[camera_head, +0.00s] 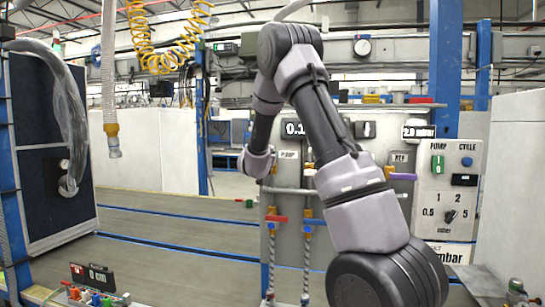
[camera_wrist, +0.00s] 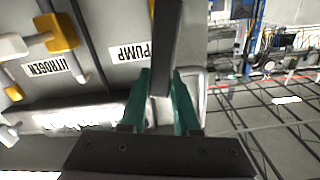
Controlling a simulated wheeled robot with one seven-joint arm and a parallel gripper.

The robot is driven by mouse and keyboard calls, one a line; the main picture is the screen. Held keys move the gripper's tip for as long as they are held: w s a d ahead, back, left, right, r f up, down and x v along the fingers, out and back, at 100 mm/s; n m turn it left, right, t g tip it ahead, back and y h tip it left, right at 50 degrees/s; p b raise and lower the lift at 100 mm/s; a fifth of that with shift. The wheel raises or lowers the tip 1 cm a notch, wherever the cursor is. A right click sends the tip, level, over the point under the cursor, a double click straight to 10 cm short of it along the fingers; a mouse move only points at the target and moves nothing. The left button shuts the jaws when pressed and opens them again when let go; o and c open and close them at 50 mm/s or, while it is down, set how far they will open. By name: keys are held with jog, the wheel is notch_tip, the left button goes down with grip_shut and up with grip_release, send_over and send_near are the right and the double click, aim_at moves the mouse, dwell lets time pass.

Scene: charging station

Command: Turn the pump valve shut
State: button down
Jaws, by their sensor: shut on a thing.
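In the wrist view my gripper (camera_wrist: 160,82) has its two green fingers on either side of a long dark grey bar (camera_wrist: 166,45). The bar stands in front of the PUMP label (camera_wrist: 131,52), which it partly covers, and looks like the pump valve's lever. My gripper is shut on it. How the valve body sits behind it is hidden. In the head view the PUMP label (camera_head: 288,154) is on the grey panel, just right of my wrist. My fingers and the lever cannot be made out there.
A yellow fitting (camera_wrist: 60,33) sits by the NITROGEN label (camera_wrist: 46,68). In the head view a red handle (camera_head: 276,218) and a blue handle (camera_head: 315,222) sit lower on the panel. A purple handle (camera_head: 403,176) and a control box (camera_head: 447,188) are on the right.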

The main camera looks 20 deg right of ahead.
jog(key=s+d+f+m, duration=0.1)
jog(key=m, duration=0.3)
jog(key=s+d+f+m, duration=0.1)
jog(key=d+f+m, duration=0.1)
jog(key=m, duration=0.2)
jog(key=s+d+f+m, duration=0.1)
jog(key=f+m, duration=0.1)
jog(key=m, duration=0.1)
jog(key=shift+d+m, duration=0.15)
jog(key=shift+m, duration=0.25)
jog(key=shift+d+f+m, duration=0.1)
jog(key=shift+f+m, duration=0.4)
jog(key=shift+m, duration=0.4)
jog(key=shift+f+m, duration=0.5)
jog(key=shift+m, duration=0.4)
jog(key=c, duration=0.6)
grip_release()
jog(key=shift+c, duration=0.2)
jog(key=v, duration=1.1)
